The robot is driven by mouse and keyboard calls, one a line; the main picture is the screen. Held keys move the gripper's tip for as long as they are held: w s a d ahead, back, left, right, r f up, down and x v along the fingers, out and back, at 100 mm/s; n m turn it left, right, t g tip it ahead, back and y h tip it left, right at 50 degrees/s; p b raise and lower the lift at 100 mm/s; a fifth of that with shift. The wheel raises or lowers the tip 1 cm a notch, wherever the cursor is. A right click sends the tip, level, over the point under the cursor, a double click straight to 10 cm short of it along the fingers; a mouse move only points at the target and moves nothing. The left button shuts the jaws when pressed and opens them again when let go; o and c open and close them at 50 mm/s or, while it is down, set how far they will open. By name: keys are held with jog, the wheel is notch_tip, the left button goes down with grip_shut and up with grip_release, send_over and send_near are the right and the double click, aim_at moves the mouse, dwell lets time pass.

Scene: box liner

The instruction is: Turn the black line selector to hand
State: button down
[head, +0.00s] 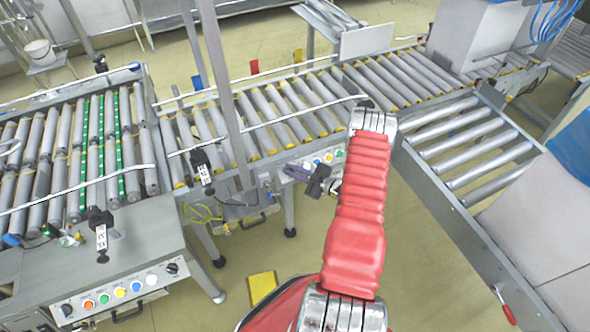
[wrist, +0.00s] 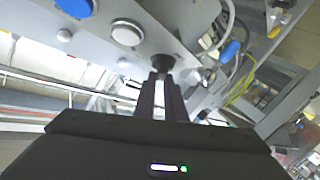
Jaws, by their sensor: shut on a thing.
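The black line selector (wrist: 163,62) is a small round knob on the grey control panel (wrist: 90,38) in the wrist view. My gripper (wrist: 161,76) has its two dark fingers together at the knob, shut on it. The fingers cover part of the knob, so I cannot tell which way it points. In the head view, my gripper (head: 297,173) is at the front of the middle conveyor's panel, left of my red arm. I cannot make out the selector there.
Next to the selector are a white button (wrist: 127,32) and a blue button (wrist: 75,6). Cables (wrist: 228,45) hang close on the right. Another button panel (head: 120,290) with black knobs stands at lower left. A roller conveyor (head: 465,140) lies right of my arm.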

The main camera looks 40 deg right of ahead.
jog(key=shift+s+d+f, duration=0.25)
jog(key=shift+f, duration=0.15)
jog(key=c, duration=1.9)
grip_release()
jog(key=shift+r, duration=0.1)
jog(key=shift+c, duration=0.2)
jog(key=shift+o, duration=0.5)
jog(key=shift+a, duration=0.1)
jog(key=shift+s+g+y, duration=0.1)
jog(key=shift+g+y, duration=0.2)
